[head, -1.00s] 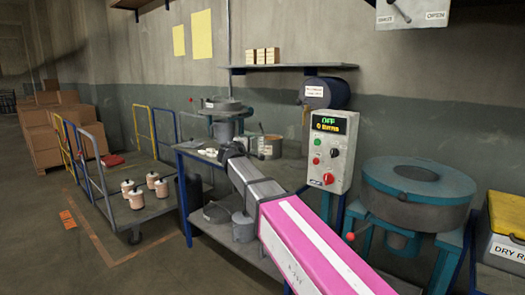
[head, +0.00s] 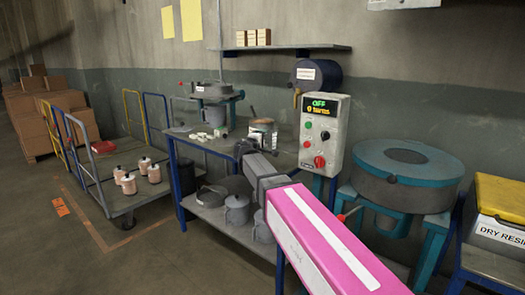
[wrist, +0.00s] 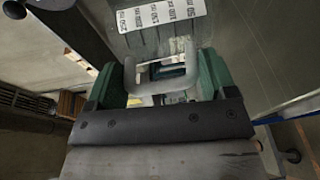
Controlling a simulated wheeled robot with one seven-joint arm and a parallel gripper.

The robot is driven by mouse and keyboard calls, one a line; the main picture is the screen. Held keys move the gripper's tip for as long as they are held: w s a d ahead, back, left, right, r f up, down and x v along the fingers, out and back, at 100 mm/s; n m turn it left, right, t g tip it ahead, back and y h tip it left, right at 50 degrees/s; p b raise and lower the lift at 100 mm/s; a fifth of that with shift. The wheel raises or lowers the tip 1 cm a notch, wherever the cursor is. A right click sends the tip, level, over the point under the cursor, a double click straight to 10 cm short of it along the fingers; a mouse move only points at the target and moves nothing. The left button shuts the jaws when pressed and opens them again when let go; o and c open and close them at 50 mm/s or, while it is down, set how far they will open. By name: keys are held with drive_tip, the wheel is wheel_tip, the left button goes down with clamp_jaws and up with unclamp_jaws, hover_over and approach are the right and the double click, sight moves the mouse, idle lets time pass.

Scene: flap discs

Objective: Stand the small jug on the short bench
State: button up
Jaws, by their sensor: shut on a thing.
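My gripper (wrist: 162,85) is shut on the loop handle of a grey vessel (wrist: 140,42), which I take for the small jug. The vessel has a pale label with dark marks and fills the upper middle of the wrist view. In the head view my gripper (head: 244,149) is over the blue-legged bench (head: 205,143), and the held vessel is mostly hidden behind my arm. I cannot tell whether it touches the bench top. A lower bench (head: 495,262) stands at the far right; I cannot tell which is the short bench.
A labelled tin (head: 262,133), small pale blocks (head: 203,138) and a hand-wheel machine (head: 212,92) are on the blue-legged bench. A lidded grey pot (head: 237,210) is on its lower shelf. The control box (head: 322,135) is close right of my arm. A trolley (head: 125,200) stands left.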

drive_tip(key=shift+f, duration=2)
drive_tip(key=shift+f, duration=0.1)
drive_tip(key=o, duration=0.6)
drive_tip(key=shift+s, duration=0.15)
drive_tip(key=v, duration=1.1)
drive_tip(key=shift+s+a, duration=0.2)
drive_tip(key=shift+s, duration=0.1)
